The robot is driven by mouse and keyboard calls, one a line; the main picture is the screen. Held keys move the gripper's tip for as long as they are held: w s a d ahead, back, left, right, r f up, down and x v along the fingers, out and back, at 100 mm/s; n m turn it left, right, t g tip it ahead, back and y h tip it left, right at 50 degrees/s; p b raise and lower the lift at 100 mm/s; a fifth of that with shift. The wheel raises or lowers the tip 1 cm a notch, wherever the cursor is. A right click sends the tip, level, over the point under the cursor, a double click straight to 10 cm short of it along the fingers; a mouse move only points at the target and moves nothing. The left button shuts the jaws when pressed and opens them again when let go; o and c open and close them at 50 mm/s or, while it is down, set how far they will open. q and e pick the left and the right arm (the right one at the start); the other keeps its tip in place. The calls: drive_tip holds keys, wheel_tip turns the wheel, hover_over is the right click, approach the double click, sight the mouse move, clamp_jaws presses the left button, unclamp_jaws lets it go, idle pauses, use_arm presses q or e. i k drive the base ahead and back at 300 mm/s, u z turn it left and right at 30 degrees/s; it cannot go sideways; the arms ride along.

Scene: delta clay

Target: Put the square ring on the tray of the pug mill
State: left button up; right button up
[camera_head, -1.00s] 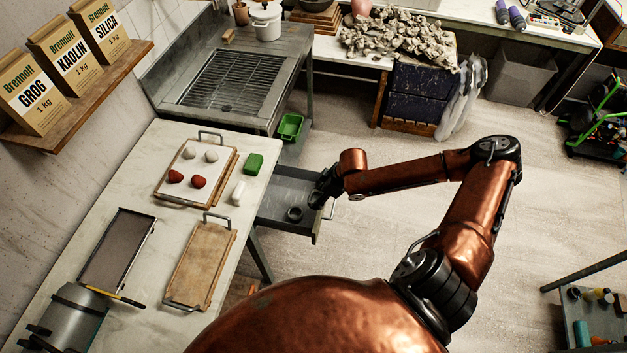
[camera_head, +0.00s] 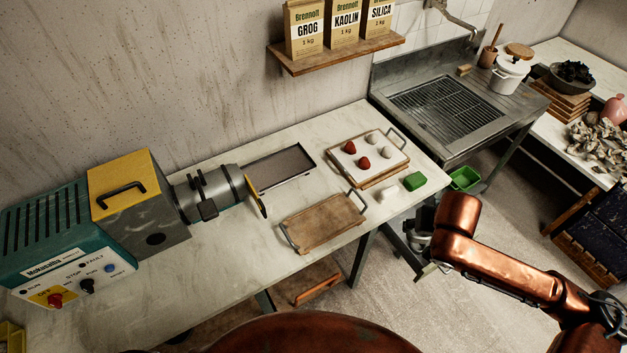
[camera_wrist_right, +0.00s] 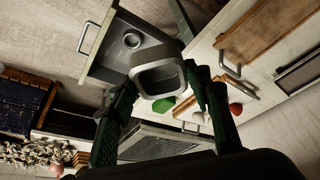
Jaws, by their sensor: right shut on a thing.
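The square ring (camera_wrist_right: 157,66), a grey hollow frame with rounded corners, is between the fingers of my right gripper (camera_wrist_right: 160,80) in the wrist view. The gripper is shut on it, with the open drawer behind it. In the head view my right gripper (camera_head: 420,238) is beside the front edge of the table, and the ring is hard to make out there. The pug mill (camera_head: 140,197), teal and yellow with a grey barrel, stands at the left of the table. Its shallow dark tray (camera_head: 281,167) lies right of the barrel's mouth and looks empty. My left gripper is not in view.
The open drawer (camera_wrist_right: 103,70) holds a round ring (camera_wrist_right: 132,40). A wooden board with handles (camera_head: 322,221) lies in front of the tray. Beyond it are a board with clay balls (camera_head: 382,172), a green block (camera_head: 415,181) and a white block (camera_head: 388,195). A shelf (camera_head: 340,52) hangs above.

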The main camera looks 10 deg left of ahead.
sight(284, 166)
drive_tip(key=k, duration=0.65)
drive_tip(key=z, duration=0.75)
drive_tip(key=i, duration=1.45)
drive_tip(key=u, duration=2.7)
drive_tip(key=i, duration=0.5)
drive_tip(key=z, duration=0.1)
